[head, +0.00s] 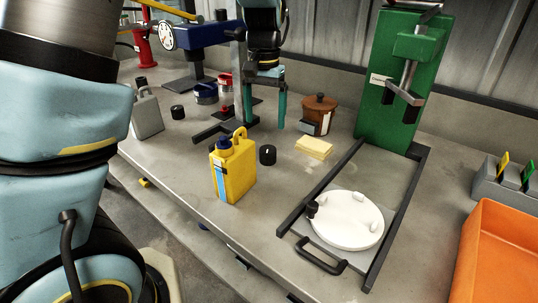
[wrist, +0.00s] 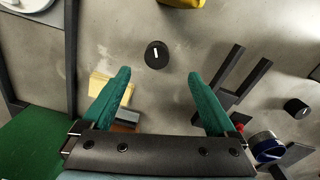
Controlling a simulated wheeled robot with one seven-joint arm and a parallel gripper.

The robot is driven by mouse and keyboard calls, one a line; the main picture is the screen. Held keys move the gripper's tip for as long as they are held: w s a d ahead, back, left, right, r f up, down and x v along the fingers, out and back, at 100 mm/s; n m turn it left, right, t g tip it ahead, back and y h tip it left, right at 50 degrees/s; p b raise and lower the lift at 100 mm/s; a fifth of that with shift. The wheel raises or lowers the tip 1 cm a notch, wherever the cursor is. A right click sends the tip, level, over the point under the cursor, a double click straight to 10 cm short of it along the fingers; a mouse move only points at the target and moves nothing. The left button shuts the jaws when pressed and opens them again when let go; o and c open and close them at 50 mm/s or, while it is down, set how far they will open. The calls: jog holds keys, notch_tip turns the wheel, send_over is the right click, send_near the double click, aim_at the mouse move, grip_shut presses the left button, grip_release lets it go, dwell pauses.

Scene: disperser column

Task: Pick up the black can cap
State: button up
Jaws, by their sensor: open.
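A round black cap with a white mark (head: 267,154) lies on the grey bench, right of a yellow can (head: 236,170). In the wrist view this cap (wrist: 157,55) lies just beyond the fingertips, about midway between their lines. A second, similar black cap (head: 178,112) lies farther left, near a grey can (head: 147,115); it also shows at the right of the wrist view (wrist: 296,108). My gripper (head: 266,127) points down with its teal fingers spread. It is open and empty (wrist: 158,76), apart from both caps.
Yellow pads (head: 314,147) and a brown lidded pot (head: 319,114) stand right of my gripper. A green press (head: 400,85) and a dark frame with a white disc (head: 345,220) are farther right. Dark bars (wrist: 240,85) lie right of the fingers in the wrist view.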

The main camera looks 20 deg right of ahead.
aim_at(267, 150)
jog(key=f, duration=0.5)
jog(key=f+p, duration=0.1)
jog(key=f, duration=0.4)
jog(key=shift+s+d+f, duration=0.2)
jog(key=shift+f, duration=0.05)
jog(key=shift+c, duration=0.4)
jog(key=c, duration=1.3)
jog(key=shift+r, duration=0.15)
